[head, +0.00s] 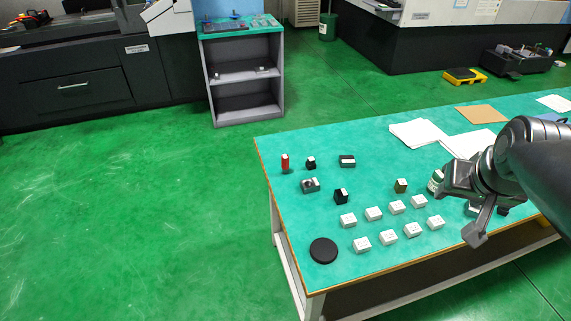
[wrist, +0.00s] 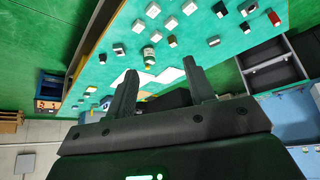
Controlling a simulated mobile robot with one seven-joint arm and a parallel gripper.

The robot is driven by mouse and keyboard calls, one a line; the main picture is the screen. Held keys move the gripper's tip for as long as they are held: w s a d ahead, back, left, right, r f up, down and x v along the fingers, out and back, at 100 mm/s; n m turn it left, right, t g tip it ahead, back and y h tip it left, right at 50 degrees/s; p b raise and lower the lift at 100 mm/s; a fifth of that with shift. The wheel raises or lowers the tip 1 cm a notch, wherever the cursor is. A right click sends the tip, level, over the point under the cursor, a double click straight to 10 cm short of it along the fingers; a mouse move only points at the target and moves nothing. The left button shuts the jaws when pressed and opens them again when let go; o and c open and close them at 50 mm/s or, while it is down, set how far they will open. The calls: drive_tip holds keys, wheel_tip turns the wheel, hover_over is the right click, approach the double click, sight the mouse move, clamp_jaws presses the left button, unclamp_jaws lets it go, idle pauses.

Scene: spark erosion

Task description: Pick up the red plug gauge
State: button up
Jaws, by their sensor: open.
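The red plug gauge (head: 285,162) stands upright near the far left corner of the green-topped table (head: 330,225). In the wrist view a small red piece with a light end (wrist: 273,17) at the upper right looks like the same gauge. My gripper (head: 460,213) is over the right part of the table, well to the right of the gauge and apart from it. In the wrist view its two fingers (wrist: 160,72) are spread, with nothing between them.
Several white boxes (head: 388,237) and a black disc (head: 323,250) lie nearer the front. A small bottle (head: 435,181) stands beside my gripper. White papers (head: 420,131) lie behind.

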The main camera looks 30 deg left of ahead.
drive_tip(key=w+a+f+n, duration=0.1)
drive_tip(key=w+a+n, duration=0.1)
drive_tip(key=w+a, duration=0.6)
drive_tip(key=n+g+y, duration=0.1)
drive_tip(key=n+y, duration=0.3)
drive_tip(key=n, duration=0.1)
approach(284, 162)
drive_tip(key=w+a+f, duration=0.2)
drive_tip(key=x, duration=0.4)
drive_tip(key=shift+f, duration=0.15)
drive_tip(key=shift+d+x, duration=0.2)
drive_tip(key=shift+x, duration=1.15)
drive_tip(key=shift+d+x, duration=0.15)
drive_tip(key=shift+x, duration=1.15)
drive_tip(key=shift+w+f, duration=0.1)
drive_tip(key=shift+f, duration=0.05)
clamp_jaws()
